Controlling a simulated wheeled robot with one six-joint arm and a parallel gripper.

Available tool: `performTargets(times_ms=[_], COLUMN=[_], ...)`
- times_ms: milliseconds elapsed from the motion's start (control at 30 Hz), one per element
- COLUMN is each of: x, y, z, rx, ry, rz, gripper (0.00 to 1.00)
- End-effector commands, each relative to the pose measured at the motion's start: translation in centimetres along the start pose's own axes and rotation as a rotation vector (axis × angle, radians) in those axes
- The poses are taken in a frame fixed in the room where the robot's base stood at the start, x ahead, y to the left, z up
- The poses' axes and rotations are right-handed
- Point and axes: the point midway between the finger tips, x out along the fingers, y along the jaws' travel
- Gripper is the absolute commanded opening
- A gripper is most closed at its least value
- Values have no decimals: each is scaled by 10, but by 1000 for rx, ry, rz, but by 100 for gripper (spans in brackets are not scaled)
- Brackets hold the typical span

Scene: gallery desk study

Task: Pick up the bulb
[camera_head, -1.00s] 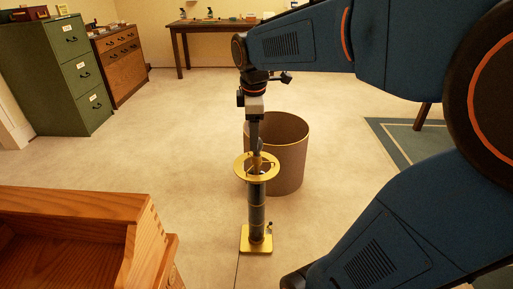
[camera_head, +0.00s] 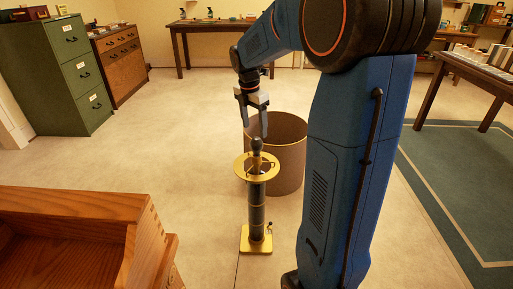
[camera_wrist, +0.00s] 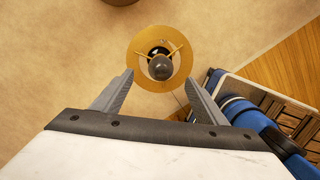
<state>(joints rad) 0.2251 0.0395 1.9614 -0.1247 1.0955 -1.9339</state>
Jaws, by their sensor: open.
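The bulb (camera_head: 257,145) is a small dark rounded piece at the top of a slim lamp stand (camera_head: 257,215). The stand is dark with brass bands and a square brass base. A flat brass ring (camera_head: 241,172) surrounds the stand just below the bulb. In the wrist view the bulb (camera_wrist: 160,68) shows as a dark ball inside the ring (camera_wrist: 139,46), with thin brass spokes. My gripper (camera_head: 255,123) is open and empty, pointing down just above the bulb. In the wrist view its two fingers (camera_wrist: 159,79) stand apart, with the bulb slightly beyond the gap between the tips.
A brown bin (camera_head: 291,160) with a pale rim stands close behind the lamp stand. A wooden open-topped box or drawer (camera_head: 70,215) fills the front left. A green cabinet (camera_head: 65,70) and a wooden chest (camera_head: 118,65) stand far left. Open floor lies between.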

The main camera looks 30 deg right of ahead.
Motion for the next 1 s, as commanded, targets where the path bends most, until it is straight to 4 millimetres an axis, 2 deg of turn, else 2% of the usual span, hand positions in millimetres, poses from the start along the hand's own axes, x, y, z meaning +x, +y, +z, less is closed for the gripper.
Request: performTargets(times_ms=[300,400,667,1000], x=[55,67,82,123], y=[-1,0,-1,-2], z=[-1,-1,-1,-1], rx=[0,1,1,2], ry=[1,1,1,0], rz=[-2,-1,-1,0], gripper=[66,66,66,66])
